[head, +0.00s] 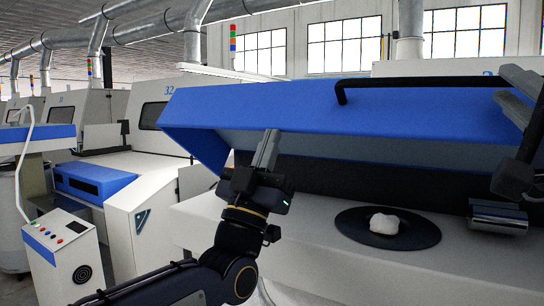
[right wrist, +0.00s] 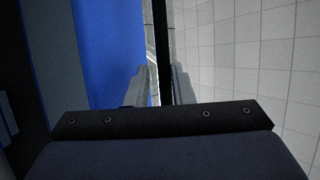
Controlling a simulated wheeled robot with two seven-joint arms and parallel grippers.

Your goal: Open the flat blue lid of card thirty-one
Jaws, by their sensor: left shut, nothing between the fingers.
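The long flat blue lid (head: 300,108) stands raised and tilted above a dark gap in the white machine, with its lower face partly showing. A black bar handle (head: 420,83) runs along its upper right. My right gripper (head: 506,88) is at the handle's right end. In the right wrist view its two fingers (right wrist: 162,85) lie close on either side of the black bar, with the blue lid (right wrist: 108,50) to the left. My left gripper (head: 271,135) is shut and empty. Its fingertips point up at the lid's lower left edge; I cannot tell whether they touch it.
A black disc (head: 358,231) with a white fibre clump (head: 384,223) lies on the white ledge below the lid. A metal roller (head: 498,215) sits to its right. A control box (head: 62,255) and the neighbouring machine marked 32 (head: 150,115) stand left.

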